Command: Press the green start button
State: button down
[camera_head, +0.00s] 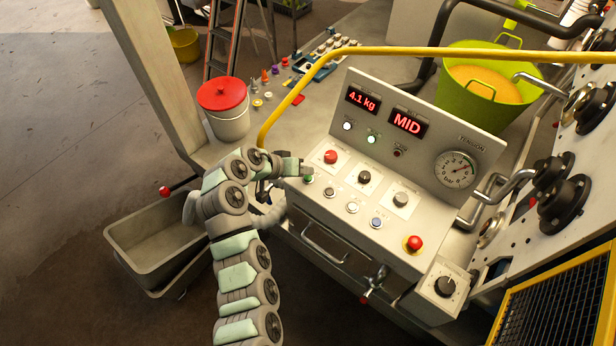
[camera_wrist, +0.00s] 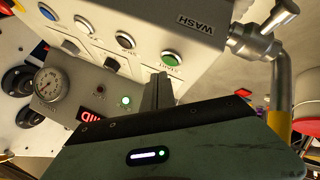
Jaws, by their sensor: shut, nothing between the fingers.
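The green start button (camera_head: 308,179) is at the left end of the button row on the grey control console (camera_head: 335,250). My gripper (camera_head: 304,168) reaches in from the left, close to this button. In the wrist view my gripper (camera_wrist: 159,86) shows its fingers together and empty, with the tips just below the button. I cannot tell whether they touch it.
Other buttons follow in the row, including a white one (camera_head: 329,192) and a blue one (camera_head: 376,222). A red emergency-style button (camera_head: 413,243) is at the front right. A yellow rail (camera_head: 440,51) arches over the console. A metal pipe valve (camera_wrist: 262,42) stands right of the fingers.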

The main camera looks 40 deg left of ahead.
aim_at(305, 180)
jog(key=shift+r+p, duration=0.55)
jog(key=shift+r, duration=1.8)
